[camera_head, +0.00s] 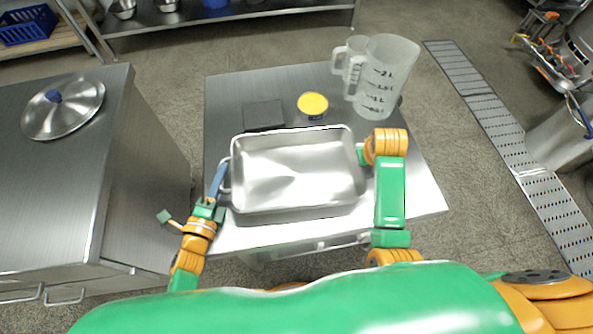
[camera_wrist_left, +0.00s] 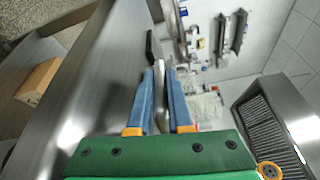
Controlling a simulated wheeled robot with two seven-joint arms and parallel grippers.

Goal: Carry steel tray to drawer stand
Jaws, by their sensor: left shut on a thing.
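The steel tray (camera_head: 296,171) is a shallow rectangular pan with a handle at each short end. It appears level, over or on the steel-topped drawer stand (camera_head: 420,185); I cannot tell whether it touches the top. My left gripper (camera_head: 218,183) has blue fingers shut on the tray's left handle; the fingers also show in the left wrist view (camera_wrist_left: 164,95). My right gripper (camera_head: 362,158) is at the tray's right end, mostly hidden behind its own wrist, so its fingers cannot be made out.
Two clear measuring jugs (camera_head: 384,78), a yellow-lidded tub (camera_head: 312,105) and a dark flat block (camera_head: 264,115) occupy the stand's back part. A steel cabinet with a round lid (camera_head: 63,107) stands at left. A floor drain grate (camera_head: 500,130) runs at right.

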